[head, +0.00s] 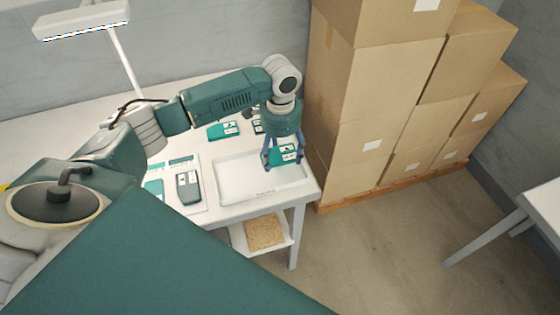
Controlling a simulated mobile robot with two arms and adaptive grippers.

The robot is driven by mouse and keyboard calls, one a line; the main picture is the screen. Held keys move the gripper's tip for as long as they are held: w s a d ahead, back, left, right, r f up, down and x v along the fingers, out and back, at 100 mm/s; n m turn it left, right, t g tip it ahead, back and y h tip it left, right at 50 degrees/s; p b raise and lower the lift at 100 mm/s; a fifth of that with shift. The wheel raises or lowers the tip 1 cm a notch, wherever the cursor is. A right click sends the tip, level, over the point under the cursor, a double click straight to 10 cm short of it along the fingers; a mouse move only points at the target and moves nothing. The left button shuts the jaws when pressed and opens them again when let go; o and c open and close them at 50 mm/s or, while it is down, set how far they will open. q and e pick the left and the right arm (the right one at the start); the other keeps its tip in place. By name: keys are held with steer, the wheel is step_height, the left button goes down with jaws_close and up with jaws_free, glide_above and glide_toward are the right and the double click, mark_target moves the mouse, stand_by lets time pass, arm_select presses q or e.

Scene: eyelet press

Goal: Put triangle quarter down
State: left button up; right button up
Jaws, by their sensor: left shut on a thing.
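My left gripper (282,161) points down over the right part of a shallow white tray (232,186). It is shut on a flat teal piece with a white label (288,150), taken to be the triangle quarter; the label's marks are too small to read. The piece seems to be at or just above the tray; I cannot tell whether it touches. The fingers and wrist hide part of it. The rest of the tray looks empty. My right gripper is not in view.
A lamp (82,18) stands at the back. Stacked cardboard boxes (375,95) rise close to the table's right end. Another table edge (545,205) is at far right.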

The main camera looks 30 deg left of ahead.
mark_target(281, 171)
arm_select(q)
steer(key=shift+f+p, duration=0.4)
steer(key=shift+f, duration=2.05)
steer(key=o, duration=1.1)
steer(key=shift+f, duration=0.15)
step_height(281, 171, up, 12)
steer(key=shift+r+b, duration=0.2)
steer(key=shift+b, duration=0.85)
